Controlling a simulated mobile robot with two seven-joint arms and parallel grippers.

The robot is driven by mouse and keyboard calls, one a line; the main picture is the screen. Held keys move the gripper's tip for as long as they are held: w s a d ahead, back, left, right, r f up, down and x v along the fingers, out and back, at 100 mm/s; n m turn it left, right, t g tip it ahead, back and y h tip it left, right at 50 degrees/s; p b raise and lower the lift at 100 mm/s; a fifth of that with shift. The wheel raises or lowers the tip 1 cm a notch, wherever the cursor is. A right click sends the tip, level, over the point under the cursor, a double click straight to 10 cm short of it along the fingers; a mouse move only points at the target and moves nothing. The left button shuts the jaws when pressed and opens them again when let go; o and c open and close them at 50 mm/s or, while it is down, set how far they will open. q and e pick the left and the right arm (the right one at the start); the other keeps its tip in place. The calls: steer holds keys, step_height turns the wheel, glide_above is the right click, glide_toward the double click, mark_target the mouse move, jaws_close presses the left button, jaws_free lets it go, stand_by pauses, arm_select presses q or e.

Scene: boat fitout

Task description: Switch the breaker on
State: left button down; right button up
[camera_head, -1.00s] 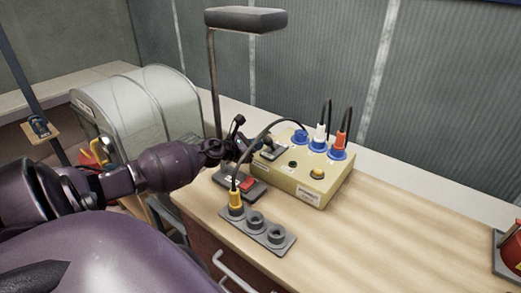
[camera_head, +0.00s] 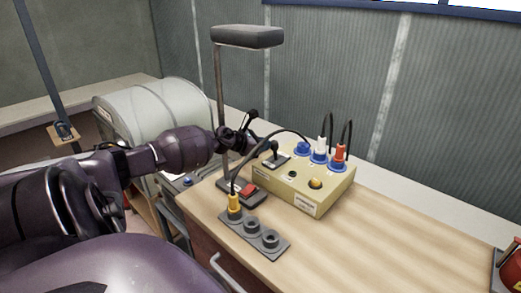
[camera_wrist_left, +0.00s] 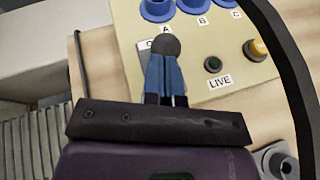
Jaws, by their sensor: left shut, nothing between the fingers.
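The cream breaker box (camera_head: 300,195) stands on the wooden bench. A black lever with a round knob (camera_head: 274,147) rises from a dark plate at its left end. In the left wrist view the dark knob (camera_wrist_left: 167,45) is straight ahead of my fingertips, and I cannot tell whether they touch. My left gripper (camera_head: 258,143) is shut and empty, just left of the lever. Its blue fingers (camera_wrist_left: 165,72) hide the lever's lower part in the wrist view. The LIVE lamp (camera_wrist_left: 212,64) looks dark green. My right gripper is not in view.
A grey socket strip (camera_head: 268,240) with a yellow plug lies in front. A lamp (camera_head: 248,37) stands behind my gripper.

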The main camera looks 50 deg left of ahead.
arm_select(q)
steer(key=shift+w+a+r+b, duration=0.1)
steer(key=shift+w+r+b, duration=0.1)
steer(key=shift+w+b, duration=0.3)
steer(key=shift+w+r+b, duration=0.2)
steer(key=shift+w, duration=0.5)
steer(key=shift+w+a+r, duration=0.15)
steer(key=shift+w, duration=0.45)
steer(key=shift+w+r, duration=0.2)
steer(key=shift+w, duration=0.2)
steer(key=shift+w+a+g, duration=0.1)
steer(key=shift+w+g, duration=0.6)
steer(key=shift+g, duration=0.1)
steer(key=shift+w+g, duration=0.45)
steer(key=shift+g, duration=0.05)
steer(key=shift+w+f+b, duration=0.25)
steer(key=shift+w+b, duration=0.1)
steer(key=shift+w+a, duration=0.1)
steer(key=shift+w, duration=0.15)
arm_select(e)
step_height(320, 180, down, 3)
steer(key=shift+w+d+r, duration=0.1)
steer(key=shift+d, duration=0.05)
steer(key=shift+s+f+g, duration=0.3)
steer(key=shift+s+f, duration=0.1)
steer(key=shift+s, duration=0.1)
